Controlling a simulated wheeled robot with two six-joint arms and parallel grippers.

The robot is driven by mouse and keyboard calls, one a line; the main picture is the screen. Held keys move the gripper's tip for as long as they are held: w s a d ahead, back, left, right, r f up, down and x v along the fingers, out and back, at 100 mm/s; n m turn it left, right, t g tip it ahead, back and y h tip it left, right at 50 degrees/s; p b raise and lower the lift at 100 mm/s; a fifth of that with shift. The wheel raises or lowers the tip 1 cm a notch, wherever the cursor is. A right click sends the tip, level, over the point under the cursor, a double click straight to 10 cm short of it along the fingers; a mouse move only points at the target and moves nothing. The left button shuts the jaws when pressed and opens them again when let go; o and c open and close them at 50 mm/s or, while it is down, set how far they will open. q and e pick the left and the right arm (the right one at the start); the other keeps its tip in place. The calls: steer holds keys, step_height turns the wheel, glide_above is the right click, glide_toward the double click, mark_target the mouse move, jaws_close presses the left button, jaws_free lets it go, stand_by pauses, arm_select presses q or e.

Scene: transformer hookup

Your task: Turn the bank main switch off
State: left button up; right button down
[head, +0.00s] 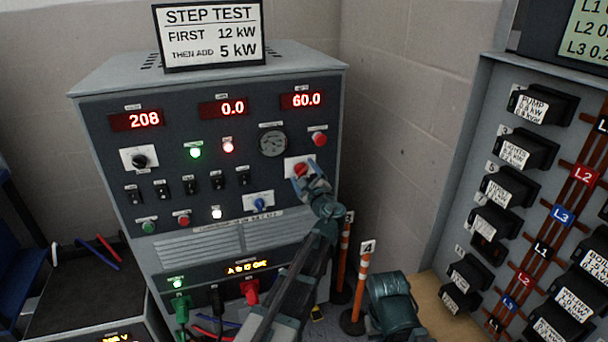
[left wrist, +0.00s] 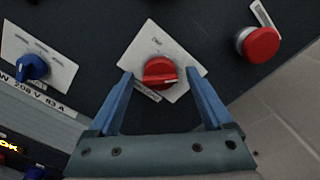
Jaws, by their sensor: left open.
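A red rotary knob on a white plate (head: 300,168) sits on the right of the grey load bank's (head: 105,105) front panel. In the left wrist view the red knob (left wrist: 160,72) has a white mark pointing right; the small plate lettering is too blurred to read. I cannot read a label naming it the main switch. My left gripper (head: 308,175) is open in front of it. In the left wrist view its blue fingers (left wrist: 158,78) stand on either side of the knob, apart from it as far as I can see. My right gripper's fingers do not show.
A red mushroom button (head: 319,138) is above right of the knob; a blue rotary switch (head: 260,204) is at lower left. Displays read 208, 0.0 and 60.0. Orange-striped posts (head: 361,285) and a breaker panel (head: 470,150) stand to the right.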

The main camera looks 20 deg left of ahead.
arm_select(q)
jaws_close()
stand_by(0.5)
steer(key=n, duration=1.3)
steer(key=shift+n, duration=2.4)
